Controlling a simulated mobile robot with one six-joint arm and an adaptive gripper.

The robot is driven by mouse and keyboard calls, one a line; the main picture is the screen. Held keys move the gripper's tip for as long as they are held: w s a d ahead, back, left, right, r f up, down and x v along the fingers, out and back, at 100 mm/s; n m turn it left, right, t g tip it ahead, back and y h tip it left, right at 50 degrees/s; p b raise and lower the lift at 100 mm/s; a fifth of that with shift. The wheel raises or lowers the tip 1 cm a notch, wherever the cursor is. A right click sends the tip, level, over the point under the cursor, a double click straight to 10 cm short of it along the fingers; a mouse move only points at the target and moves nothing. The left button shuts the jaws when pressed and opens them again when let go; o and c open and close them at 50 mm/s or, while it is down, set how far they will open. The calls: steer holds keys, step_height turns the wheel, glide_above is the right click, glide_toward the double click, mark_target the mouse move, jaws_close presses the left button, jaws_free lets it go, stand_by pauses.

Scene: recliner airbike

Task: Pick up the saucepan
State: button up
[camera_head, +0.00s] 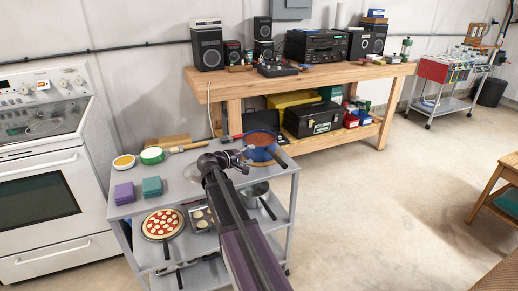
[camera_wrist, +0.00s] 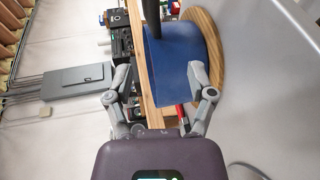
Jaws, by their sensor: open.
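A blue saucepan (camera_head: 262,155) with a reddish-brown inside and a dark handle stands at the back right of the grey cart's top. In the wrist view the blue saucepan (camera_wrist: 172,72) shows sideways, with its black handle at the top edge. It sits against a round wooden board (camera_wrist: 213,35). My gripper (camera_head: 241,158) is open, just left of the saucepan in the head view. In the wrist view my gripper (camera_wrist: 160,76) has one finger overlapping the saucepan's blue side and the other apart from it. Contact cannot be told. A grey metal pan (camera_head: 254,189) is on the shelf below.
The grey cart (camera_head: 180,201) also bears coloured sponges (camera_head: 138,190), a green-rimmed bowl (camera_head: 152,155) and a yellow bowl (camera_head: 124,162). A pizza (camera_head: 162,225) lies on its lower shelf. A white stove (camera_head: 45,180) stands left, a wooden workbench (camera_head: 222,88) behind.

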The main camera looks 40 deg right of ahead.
mark_target(266, 150)
steer(key=x, duration=0.3)
steer(key=shift+d+f+b, duration=0.15)
steer(key=shift+d+b, duration=0.15)
steer(key=shift+d, duration=0.35)
steer(key=shift+d, duration=0.15)
steer(key=shift+r+b+x, duration=0.2)
steer(key=shift+b+x, duration=0.1)
steer(key=shift+x, duration=2.15)
steer(key=shift+s, duration=0.1)
jaws_close()
